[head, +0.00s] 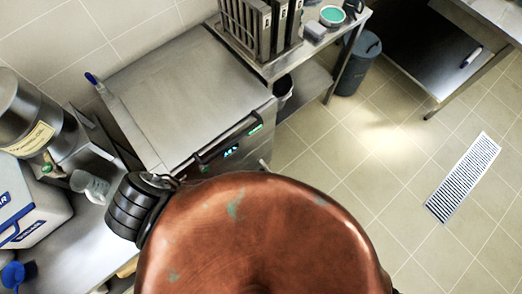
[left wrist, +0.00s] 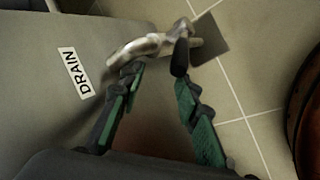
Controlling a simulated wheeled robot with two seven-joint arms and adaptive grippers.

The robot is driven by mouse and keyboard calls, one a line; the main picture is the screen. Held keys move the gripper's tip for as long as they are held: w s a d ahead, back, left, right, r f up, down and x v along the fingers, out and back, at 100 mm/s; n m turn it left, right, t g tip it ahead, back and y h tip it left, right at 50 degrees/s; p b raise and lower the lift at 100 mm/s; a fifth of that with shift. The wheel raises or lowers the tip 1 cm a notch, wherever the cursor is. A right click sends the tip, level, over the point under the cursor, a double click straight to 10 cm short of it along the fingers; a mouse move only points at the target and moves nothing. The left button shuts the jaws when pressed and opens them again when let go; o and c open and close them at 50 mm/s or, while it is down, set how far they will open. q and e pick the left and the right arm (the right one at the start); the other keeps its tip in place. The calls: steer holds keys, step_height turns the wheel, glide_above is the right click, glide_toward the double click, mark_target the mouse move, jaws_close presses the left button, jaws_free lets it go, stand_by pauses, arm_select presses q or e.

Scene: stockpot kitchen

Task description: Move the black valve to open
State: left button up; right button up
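In the left wrist view a metal drain valve (left wrist: 145,47) juts from a grey panel, beside a white label reading DRAIN (left wrist: 74,73). Its black handle (left wrist: 181,56) hangs at the right of the metal body, its lower end close to my right-hand fingertip; I cannot tell if they touch. My left gripper (left wrist: 159,79) is open, with green-padded fingers apart just below the valve and nothing gripped between them. My right gripper shows in neither view.
The copper vessel's edge (left wrist: 306,120) shows at the right of the wrist view. In the head view a steel appliance (head: 190,85) with a lit panel stands behind it. Black ribbed rings (head: 135,212) sit at its left. Tiled floor (head: 385,150) is clear on the right, around a drain grate (head: 463,177).

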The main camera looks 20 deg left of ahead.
arm_select(q)
steer(key=p+v, duration=0.4)
steer(key=v, duration=0.1)
steer(key=shift+w+a+r, duration=0.1)
steer(key=shift+a+r, duration=0.05)
steer(key=shift+a, duration=0.05)
steer(key=shift+c, duration=0.6)
